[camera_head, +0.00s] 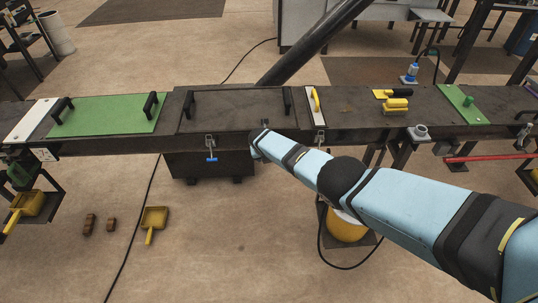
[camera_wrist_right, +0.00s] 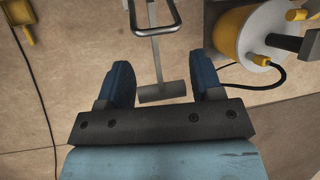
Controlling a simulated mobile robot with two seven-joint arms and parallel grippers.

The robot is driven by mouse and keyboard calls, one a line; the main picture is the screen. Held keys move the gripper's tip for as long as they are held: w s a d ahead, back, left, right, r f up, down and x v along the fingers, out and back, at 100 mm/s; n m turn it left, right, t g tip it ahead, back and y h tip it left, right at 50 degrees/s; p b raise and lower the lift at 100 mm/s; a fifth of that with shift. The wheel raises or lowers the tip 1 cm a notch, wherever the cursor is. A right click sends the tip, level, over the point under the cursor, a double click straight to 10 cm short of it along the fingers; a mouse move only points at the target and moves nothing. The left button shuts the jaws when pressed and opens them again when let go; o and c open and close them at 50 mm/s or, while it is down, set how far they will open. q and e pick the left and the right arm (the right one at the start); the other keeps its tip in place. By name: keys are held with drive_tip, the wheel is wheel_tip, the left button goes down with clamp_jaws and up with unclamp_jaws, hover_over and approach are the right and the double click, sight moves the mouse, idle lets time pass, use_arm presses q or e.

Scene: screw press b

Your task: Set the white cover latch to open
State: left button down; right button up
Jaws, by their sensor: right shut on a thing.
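The white cover (camera_head: 315,107) with a yellow handle lies on the long dark beam, right of the middle. Its metal latch (camera_head: 320,138) is on the beam's front edge below it; the lower part is behind my right arm in the head view. In the right wrist view, the latch shows as a wire loop, a thin stem and a grey crossbar (camera_wrist_right: 162,92). My right gripper (camera_wrist_right: 162,66) has a blue finger at each end of this crossbar and is shut on it. The head view does not show this gripper clearly. My left gripper is out of view.
A dark cover (camera_head: 235,110) with a blue-handled latch (camera_head: 211,155) lies to the left, and a green cover (camera_head: 105,115) further left. A yellow tank (camera_wrist_right: 242,38) stands close right of the gripper. A yellow dustpan (camera_head: 154,217) lies on the floor.

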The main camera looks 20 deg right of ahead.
drive_tip(key=shift+a, duration=0.15)
drive_tip(key=o, duration=1.2)
drive_tip(key=shift+c, duration=0.2)
drive_tip(key=shift+r, duration=0.1)
drive_tip(key=shift+r+p, duration=0.2)
drive_tip(key=shift+p, duration=0.1)
drive_tip(key=p+v, duration=0.4)
drive_tip(key=v, duration=0.9)
drive_tip(key=shift+s+a+r, duration=0.1)
drive_tip(key=shift+s, duration=0.05)
